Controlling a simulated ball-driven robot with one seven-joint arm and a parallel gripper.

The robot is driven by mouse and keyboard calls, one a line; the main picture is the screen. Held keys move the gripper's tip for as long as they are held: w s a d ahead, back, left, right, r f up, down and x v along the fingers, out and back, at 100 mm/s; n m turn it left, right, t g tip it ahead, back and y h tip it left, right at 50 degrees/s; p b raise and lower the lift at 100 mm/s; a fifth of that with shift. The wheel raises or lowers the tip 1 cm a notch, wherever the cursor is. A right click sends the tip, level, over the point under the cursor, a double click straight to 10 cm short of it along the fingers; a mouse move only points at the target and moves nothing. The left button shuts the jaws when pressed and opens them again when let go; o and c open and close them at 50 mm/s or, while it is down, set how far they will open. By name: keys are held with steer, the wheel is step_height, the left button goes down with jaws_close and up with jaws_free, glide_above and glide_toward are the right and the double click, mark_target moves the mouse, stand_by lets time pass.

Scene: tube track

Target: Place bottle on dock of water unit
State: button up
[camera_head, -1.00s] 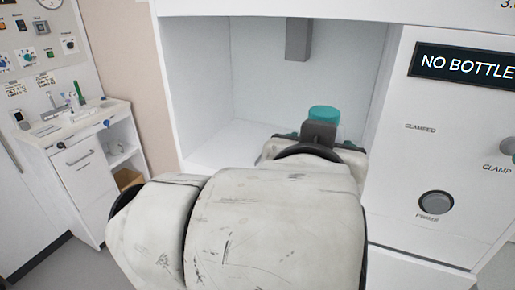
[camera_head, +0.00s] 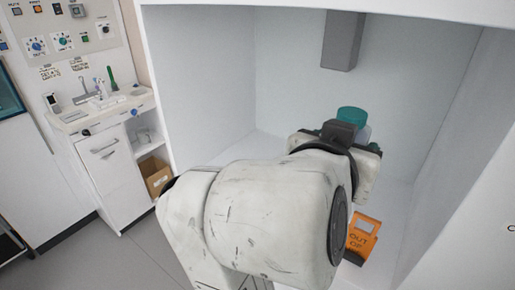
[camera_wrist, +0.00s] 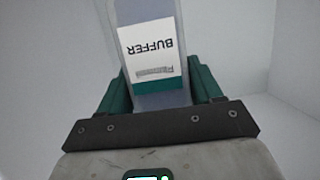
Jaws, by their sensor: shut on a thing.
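The bottle has a teal cap (camera_head: 352,115) and shows just past my gripper in the head view. In the wrist view the bottle (camera_wrist: 151,28) is clear, with a white label reading BUFFER upside down. My gripper (camera_wrist: 158,92) is shut on it, with a green jaw on each side. The water unit (camera_head: 210,80) is a white cabinet with an open bay, and my gripper and the bottle are inside or at the mouth of this bay. A grey block (camera_head: 342,40) hangs from the bay's top. My arm hides much of the bay floor, and I cannot make out the dock.
An orange sign (camera_head: 362,236) reading partly "OUT OF" is low in the bay, right of my arm. A white sink cabinet (camera_head: 105,150) with a cardboard box (camera_head: 155,176) stands at the left. Grey floor (camera_head: 125,250) is clear there.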

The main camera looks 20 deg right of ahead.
steer(key=shift+w+a+f+p, duration=0.3)
steer(key=shift+w+a+f, duration=0.25)
steer(key=shift+w+f, duration=1.1)
steer(key=shift+w+a+f+p, duration=0.3)
steer(key=shift+w+a+f, duration=0.2)
steer(key=shift+w+f, duration=1.1)
steer(key=shift+w+a+f+p, duration=0.45)
steer(key=shift+w+f, duration=0.6)
steer(key=shift+f, duration=1.1)
steer(key=shift+a, duration=0.1)
steer(key=shift+f+b, duration=0.2)
steer(key=shift+b, duration=0.15)
steer(key=o, duration=1.2)
steer(key=shift+o, duration=0.2)
steer(key=shift+r, duration=0.1)
